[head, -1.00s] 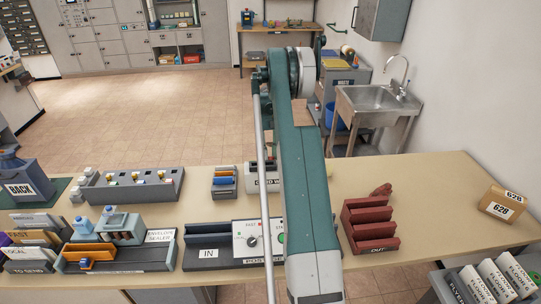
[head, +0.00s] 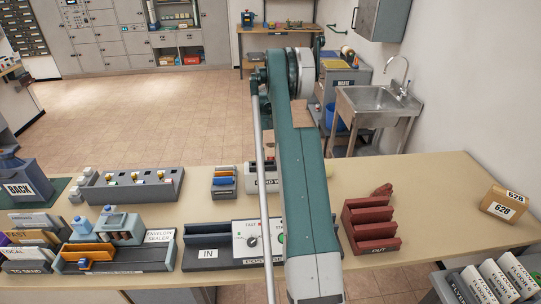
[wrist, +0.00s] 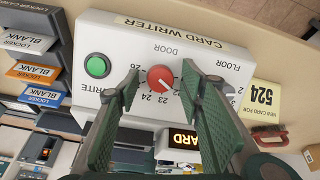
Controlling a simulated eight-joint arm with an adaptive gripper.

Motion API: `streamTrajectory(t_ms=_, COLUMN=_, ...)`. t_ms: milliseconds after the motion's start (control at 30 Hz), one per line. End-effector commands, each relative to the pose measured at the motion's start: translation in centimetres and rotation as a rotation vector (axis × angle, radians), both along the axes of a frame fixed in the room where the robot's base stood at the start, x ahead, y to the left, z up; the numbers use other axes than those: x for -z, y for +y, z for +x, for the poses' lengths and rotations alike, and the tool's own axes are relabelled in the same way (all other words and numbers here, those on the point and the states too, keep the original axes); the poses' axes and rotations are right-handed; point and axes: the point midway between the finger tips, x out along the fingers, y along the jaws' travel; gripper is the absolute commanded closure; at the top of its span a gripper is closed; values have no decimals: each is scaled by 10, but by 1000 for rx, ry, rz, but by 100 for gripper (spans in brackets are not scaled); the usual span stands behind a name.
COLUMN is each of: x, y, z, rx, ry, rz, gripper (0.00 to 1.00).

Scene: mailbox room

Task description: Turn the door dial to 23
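The card writer (wrist: 190,45) is a pale box with a red door dial (wrist: 160,78) on its face, seen upside down in the wrist view. The numbers 26, 24 and 23 show around the dial. Its white pointer mark slants toward the lower right of the picture, near 23; the exact setting is hard to read. My gripper (wrist: 161,83) is open, with one green finger on each side of the dial. I cannot tell whether the fingers touch it. In the head view the card writer (head: 260,180) is mostly hidden behind my arm, and my gripper is hidden.
A green write button (wrist: 97,66) sits left of the dial, and a floor dial (wrist: 231,88) is partly hidden behind the right finger. A blank-card rack (wrist: 38,70) stands at the left. A red rack (head: 368,228) stands nearby.

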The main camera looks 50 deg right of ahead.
Motion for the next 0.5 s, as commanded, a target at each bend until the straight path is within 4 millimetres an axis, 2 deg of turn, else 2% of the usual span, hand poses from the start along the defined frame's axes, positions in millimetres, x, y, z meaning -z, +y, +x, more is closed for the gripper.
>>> streamTrajectory(t_ms=267, x=-7, y=-2, z=2, rx=0, ry=0, rz=0, gripper=62)
streamTrajectory(t_ms=500, x=-29, y=-8, z=10, rx=0, ry=0, rz=0, gripper=62)
